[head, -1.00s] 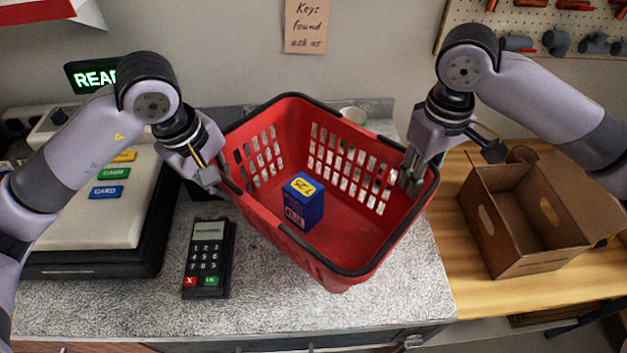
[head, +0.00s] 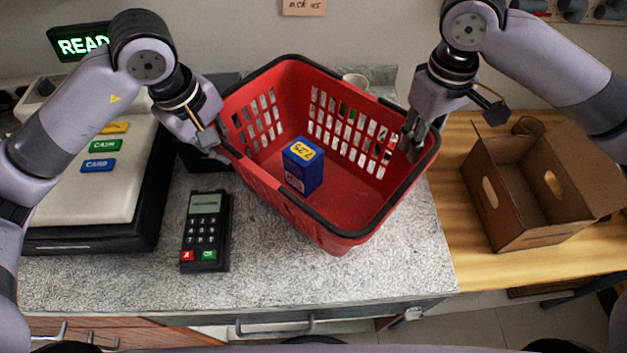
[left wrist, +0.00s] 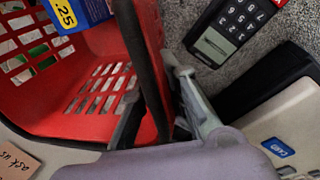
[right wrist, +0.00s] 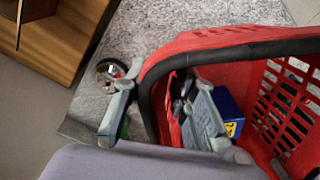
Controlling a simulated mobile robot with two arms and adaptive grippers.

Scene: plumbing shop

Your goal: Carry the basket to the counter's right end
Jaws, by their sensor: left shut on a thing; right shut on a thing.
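The red basket (head: 330,225) with a black rim is held between my two grippers over the grey speckled counter (head: 300,275). It is turned at an angle, and I cannot tell whether its base touches the counter. A blue box with a yellow label (head: 302,172) stands inside it. My left gripper (head: 222,143) is shut on the basket's left rim; the left wrist view shows the rim (left wrist: 150,70) between its fingers. My right gripper (head: 412,140) is shut on the right rim; the right wrist view shows one finger outside and one inside the red wall (right wrist: 172,110).
A card terminal (head: 206,230) lies left of the basket, beside the cash register (head: 90,190). Right of the counter, an open cardboard box (head: 535,195) sits on a wooden surface (head: 450,210). Counter shows free in front.

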